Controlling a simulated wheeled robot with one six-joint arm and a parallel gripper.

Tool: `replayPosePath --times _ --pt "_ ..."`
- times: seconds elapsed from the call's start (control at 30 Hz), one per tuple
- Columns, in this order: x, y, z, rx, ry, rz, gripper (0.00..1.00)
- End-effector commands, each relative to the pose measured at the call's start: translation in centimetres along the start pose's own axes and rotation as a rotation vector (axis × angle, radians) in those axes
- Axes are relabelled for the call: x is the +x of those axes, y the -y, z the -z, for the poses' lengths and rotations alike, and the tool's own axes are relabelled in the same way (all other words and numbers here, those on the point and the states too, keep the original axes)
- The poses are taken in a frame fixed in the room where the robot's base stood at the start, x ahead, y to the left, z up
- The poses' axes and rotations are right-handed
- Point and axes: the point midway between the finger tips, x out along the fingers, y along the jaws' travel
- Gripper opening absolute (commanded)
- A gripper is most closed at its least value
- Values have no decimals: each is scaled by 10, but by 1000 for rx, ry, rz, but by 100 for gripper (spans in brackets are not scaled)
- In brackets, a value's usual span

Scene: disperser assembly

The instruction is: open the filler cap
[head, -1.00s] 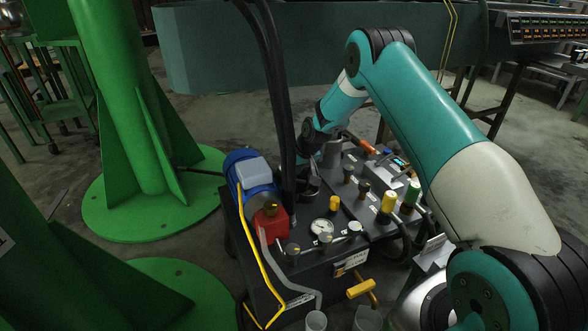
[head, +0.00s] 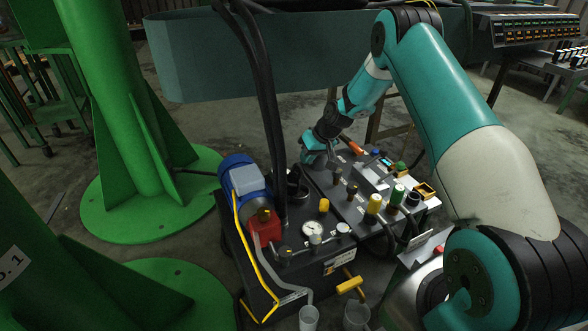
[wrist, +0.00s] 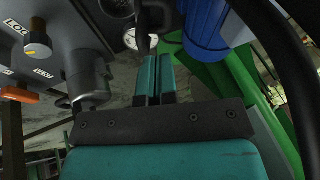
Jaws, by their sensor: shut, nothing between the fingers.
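A dark rod crosses close to the fingertips there.
Black hoses (head: 265,90) rise close to my gripper. A green column (head: 125,90) stands at left.

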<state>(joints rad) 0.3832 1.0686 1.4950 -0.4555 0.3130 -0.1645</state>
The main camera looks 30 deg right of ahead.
Motion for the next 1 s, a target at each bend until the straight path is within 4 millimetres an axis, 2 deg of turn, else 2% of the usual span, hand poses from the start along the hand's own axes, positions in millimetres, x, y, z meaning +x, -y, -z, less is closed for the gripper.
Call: replayPosePath --times 0.17,0.4,0.6,0.77,1.0 --pt "17 -1 -2 3 3 10 0" --pt "62 -2 -2 3 2 8 0" --pt "89 -2 -1 3 1 7 0" --pt "98 -1 -1 4 1 7 0" --pt "98 -1 0 4 1 7 0"
